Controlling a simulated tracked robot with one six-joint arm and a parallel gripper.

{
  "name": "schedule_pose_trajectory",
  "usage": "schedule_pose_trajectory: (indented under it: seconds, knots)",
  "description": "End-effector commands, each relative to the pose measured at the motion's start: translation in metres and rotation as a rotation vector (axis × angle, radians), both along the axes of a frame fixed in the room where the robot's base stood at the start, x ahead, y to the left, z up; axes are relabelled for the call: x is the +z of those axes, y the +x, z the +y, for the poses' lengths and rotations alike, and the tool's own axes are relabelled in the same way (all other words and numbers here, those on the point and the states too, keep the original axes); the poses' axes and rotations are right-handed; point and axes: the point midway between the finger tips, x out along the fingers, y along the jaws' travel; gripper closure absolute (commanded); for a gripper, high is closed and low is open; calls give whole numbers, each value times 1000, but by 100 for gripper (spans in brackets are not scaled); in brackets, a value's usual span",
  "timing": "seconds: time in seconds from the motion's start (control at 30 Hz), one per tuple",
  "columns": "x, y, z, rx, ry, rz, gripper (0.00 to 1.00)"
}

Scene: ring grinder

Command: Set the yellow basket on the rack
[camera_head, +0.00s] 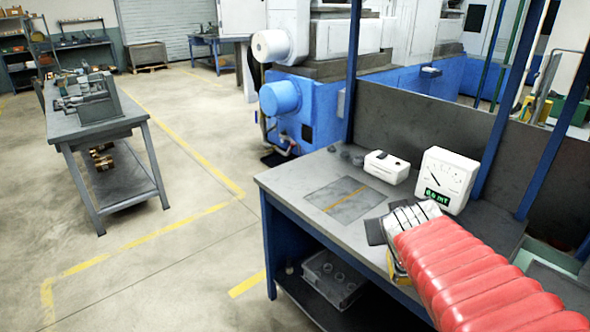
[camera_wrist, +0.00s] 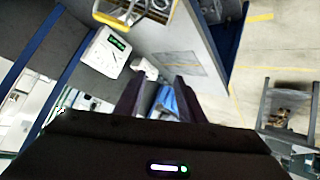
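The yellow basket (camera_head: 398,272) is on the workbench in the head view, largely hidden behind my red sleeved arm. In the wrist view the basket (camera_wrist: 120,25) is at the top edge, cut off by the frame, with metal parts inside. My gripper (camera_wrist: 158,80) shows in the wrist view as two dark fingers spread apart, with nothing between them. The basket is outside the fingers. I cannot tell which thing is the rack.
The workbench (camera_head: 290,186) carries a gauge (camera_head: 447,180), a white box (camera_head: 387,167) and a flat plate (camera_head: 345,200). A bin (camera_head: 333,278) sits on its lower shelf. A blue grinder (camera_head: 320,105) stands behind. Another table (camera_head: 88,125) and shelves (camera_head: 38,45) are left, with clear floor between.

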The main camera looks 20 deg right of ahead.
Motion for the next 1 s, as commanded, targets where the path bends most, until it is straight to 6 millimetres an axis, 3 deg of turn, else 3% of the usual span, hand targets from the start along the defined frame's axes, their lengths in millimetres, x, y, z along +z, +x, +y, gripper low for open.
schedule_pose_trajectory:
  seconds: [0.03, 0.27, 0.4, 0.53, 0.7, 1.0]
  knots:
    - [0, -3, 19, 16, 23, 16, 64]
    - [-15, -35, 101, 96, 158, 131, 64]
    - [-24, -62, 154, 177, 245, 214, 64]
    - [-31, -87, 194, 254, 311, 285, 64]
    - [-35, -106, 221, 317, 352, 340, 64]
    - [-35, -108, 222, 321, 357, 346, 65]
